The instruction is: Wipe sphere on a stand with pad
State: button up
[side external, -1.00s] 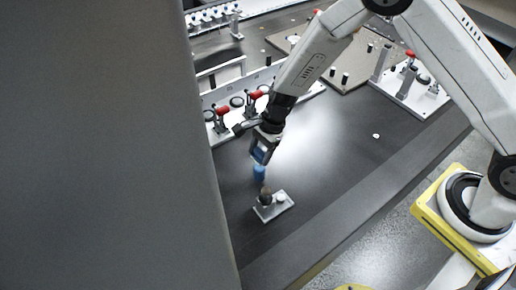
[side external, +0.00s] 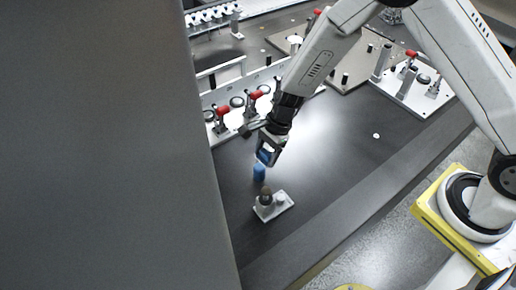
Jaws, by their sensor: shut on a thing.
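My gripper (side external: 266,155) is shut on a small blue pad (side external: 264,157), which is partly hidden between the fingers. It is above and slightly behind a small stand with a grey base plate (side external: 286,207). A dark sphere (side external: 266,194) sits at the left of this stand, and a smaller pale round piece (side external: 281,198) sits beside it. The pad appears apart from the sphere, with a gap between them in the picture.
Fixtures with red-handled clamps (side external: 222,112) line the back left. A light plate with posts (side external: 412,82) is at right. A large grey panel (side external: 100,150) blocks the left side.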

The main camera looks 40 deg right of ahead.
jog(key=shift+c, duration=0.5)
jog(key=shift+s+a+r, duration=0.25)
jog(key=shift+a+r, duration=0.1)
jog(key=shift+r, duration=0.1)
notch_tip(320, 180, up, 6)
send_over(267, 189)
jog(key=w, duration=0.1)
jog(key=shift+d, duration=0.1)
jog(key=shift+s+a+r, duration=0.2)
jog(key=shift+s+r, duration=0.1)
jog(key=shift+s, duration=0.1)
jog(key=shift+f, duration=0.25)
jog(key=shift+f, duration=3.05)
jog(key=shift+f, duration=0.35)
jog(key=shift+w, duration=0.55)
